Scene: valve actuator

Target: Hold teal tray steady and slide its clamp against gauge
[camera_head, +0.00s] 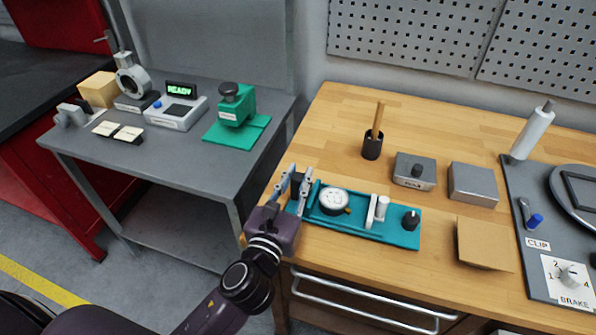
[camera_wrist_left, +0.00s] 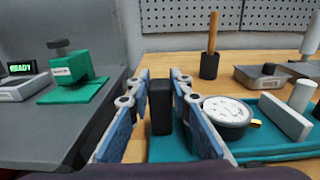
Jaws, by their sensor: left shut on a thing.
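The teal tray (camera_head: 397,236) lies near the front edge of the wooden bench. A round white-faced gauge (camera_head: 334,201) sits in its left half; it also shows in the wrist view (camera_wrist_left: 226,108). To the gauge's right, with a gap, stands the clamp, a white upright plate (camera_head: 371,212) with a white cylinder (camera_head: 382,206) behind it. A black knob (camera_head: 411,220) is at the tray's right end. My left gripper (camera_head: 299,182) is shut on a black upright block (camera_wrist_left: 160,106) at the tray's left end. My right gripper is out of view.
Behind the tray stand a black cup with a wooden handle (camera_head: 372,146) and grey boxes (camera_head: 473,184). A tan pad (camera_head: 485,243) lies to the right, before a dark panel (camera_head: 545,283). A grey table (camera_head: 180,180) with a green press (camera_head: 237,105) is at left.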

